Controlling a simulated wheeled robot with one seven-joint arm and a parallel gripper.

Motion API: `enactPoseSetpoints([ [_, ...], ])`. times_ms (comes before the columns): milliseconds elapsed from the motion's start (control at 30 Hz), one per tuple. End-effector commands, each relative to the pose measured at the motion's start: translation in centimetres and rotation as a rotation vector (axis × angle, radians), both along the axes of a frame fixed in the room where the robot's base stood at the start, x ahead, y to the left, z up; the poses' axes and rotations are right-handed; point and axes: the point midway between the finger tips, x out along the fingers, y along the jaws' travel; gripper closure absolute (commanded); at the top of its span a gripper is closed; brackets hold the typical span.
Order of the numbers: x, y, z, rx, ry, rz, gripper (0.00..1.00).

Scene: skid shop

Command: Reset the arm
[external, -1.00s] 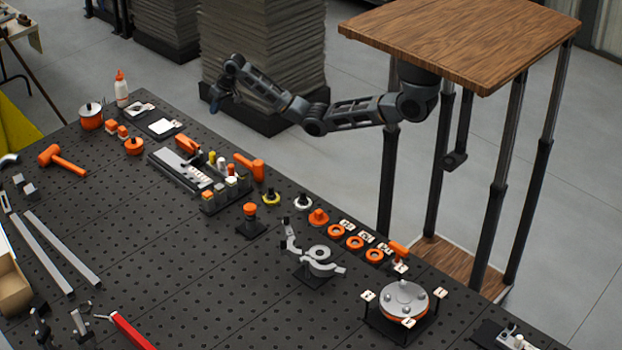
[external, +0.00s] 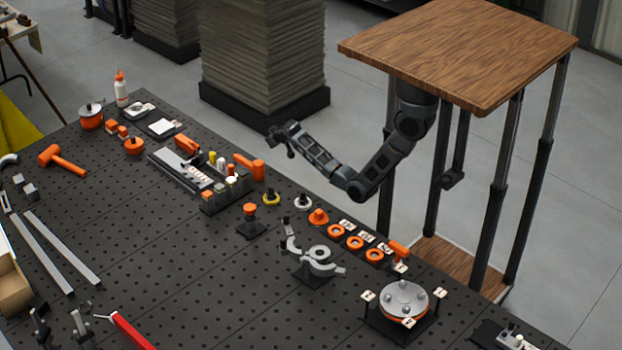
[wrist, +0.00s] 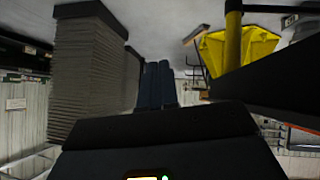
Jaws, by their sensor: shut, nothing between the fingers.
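My gripper (external: 280,140) is at the end of my dark jointed arm, in the air beyond the far edge of the perforated black table (external: 200,285). My arm hangs from under the wooden-topped stand (external: 460,50) and bends at the elbow, with the forearm running up and to the left. The gripper is small in the external view and appears empty. In the wrist view, its dark fingers (wrist: 157,85) show close together, pointing away towards the room, and nothing is held between them.
Orange hammers (external: 62,160), orange rings (external: 355,243), a grey clamp fixture (external: 320,262) and a round silver plate fixture (external: 405,298) sit on the table. A tall stack of sheets (external: 262,50) stands on the floor behind my gripper. Floor between stack and stand is open.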

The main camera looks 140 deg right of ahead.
Motion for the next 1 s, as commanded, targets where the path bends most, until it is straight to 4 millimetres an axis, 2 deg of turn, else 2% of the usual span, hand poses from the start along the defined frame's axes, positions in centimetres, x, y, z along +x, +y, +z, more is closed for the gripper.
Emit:
enactPoseSetpoints([
  [33,-3.0,1.6,-2.7,-0.016,0.069,-0.019,1.0],
  [100,-6.7,3.8,-4.8,-0.046,0.176,-0.029,1.0],
  [167,-8.1,5.8,-6.0,-0.068,0.257,-0.008,1.0],
  [200,-7.7,7.2,-6.5,-0.081,0.294,0.024,1.0],
  [267,-5.7,9.2,-7.2,-0.1,0.323,0.095,1.0],
  [367,-0.4,13.0,-8.4,-0.13,0.323,0.242,1.0],
  [500,5.8,19.6,-9.9,-0.164,0.301,0.447,1.0],
  [600,9.2,24.9,-10.4,-0.185,0.277,0.591,1.0],
  [667,10.9,28.2,-10.5,-0.196,0.258,0.677,1.0],
  [767,13.1,34.2,-10.3,-0.204,0.213,0.821,1.0],
  [800,13.9,36.7,-10.1,-0.204,0.186,0.88,1.0],
  [867,14.8,40.6,-9.6,-0.195,0.141,0.967,1.0],
  [900,15.2,43.3,-9.2,-0.187,0.109,1.025,1.0],
  [1000,15.5,49.2,-8.1,-0.155,0.026,1.145,1.0],
])
